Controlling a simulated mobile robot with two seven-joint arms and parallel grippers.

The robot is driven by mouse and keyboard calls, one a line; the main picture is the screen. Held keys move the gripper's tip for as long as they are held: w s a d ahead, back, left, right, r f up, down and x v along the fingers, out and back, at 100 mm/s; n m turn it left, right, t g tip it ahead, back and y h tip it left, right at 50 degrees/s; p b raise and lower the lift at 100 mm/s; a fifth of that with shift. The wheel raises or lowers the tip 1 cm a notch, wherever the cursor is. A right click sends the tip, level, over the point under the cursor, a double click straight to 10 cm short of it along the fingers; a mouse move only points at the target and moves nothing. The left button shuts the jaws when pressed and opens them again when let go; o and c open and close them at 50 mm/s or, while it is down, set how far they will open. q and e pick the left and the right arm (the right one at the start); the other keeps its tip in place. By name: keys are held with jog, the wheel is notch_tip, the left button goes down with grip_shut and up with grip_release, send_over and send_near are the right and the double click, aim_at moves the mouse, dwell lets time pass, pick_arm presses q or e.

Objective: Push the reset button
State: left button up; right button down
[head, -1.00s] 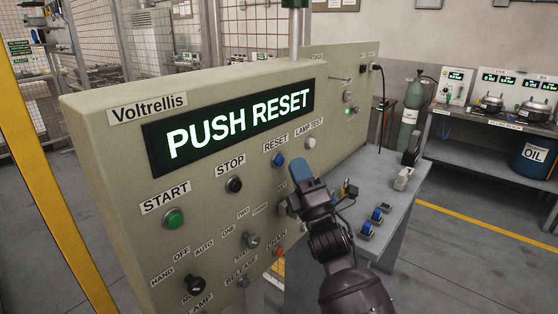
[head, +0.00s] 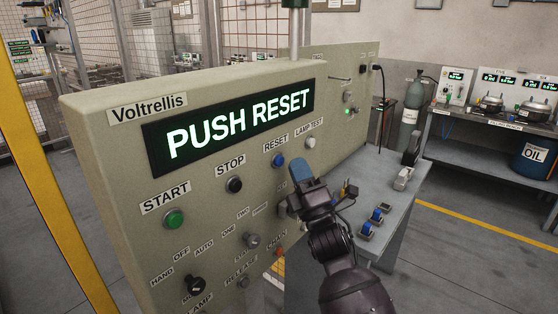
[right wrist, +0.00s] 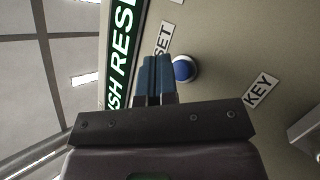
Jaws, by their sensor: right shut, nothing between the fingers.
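The blue reset button (head: 278,160) sits on the beige control panel (head: 215,195), under the RESET label (head: 275,143). It also shows in the right wrist view (right wrist: 184,69), just right of the fingertips. My right gripper (head: 301,172) is shut and empty, its blue fingertips together, a little right of and below the button in the head view. In the right wrist view the shut fingers (right wrist: 157,66) point toward the panel beside the button; I cannot tell whether they touch the panel. The display (head: 235,124) reads PUSH RESET. My left gripper is not in view.
A black stop button (head: 234,184), a green start button (head: 174,218) and a white lamp test button (head: 310,142) are near the reset button. Selector knobs sit lower on the panel. A grey bench (head: 350,240) with small blue parts stands right of my arm.

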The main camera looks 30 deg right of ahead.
jog(key=shift+w, duration=0.15)
dwell(0.3)
jog(key=shift+w+a, duration=0.15)
jog(key=shift+w, duration=0.15)
dwell(0.5)
jog(key=shift+w+a, duration=0.2)
jog(key=shift+w, duration=0.25)
dwell(0.4)
jog(key=shift+s, duration=0.1)
jog(key=shift+s+d, duration=0.35)
jog(key=shift+s, duration=0.5)
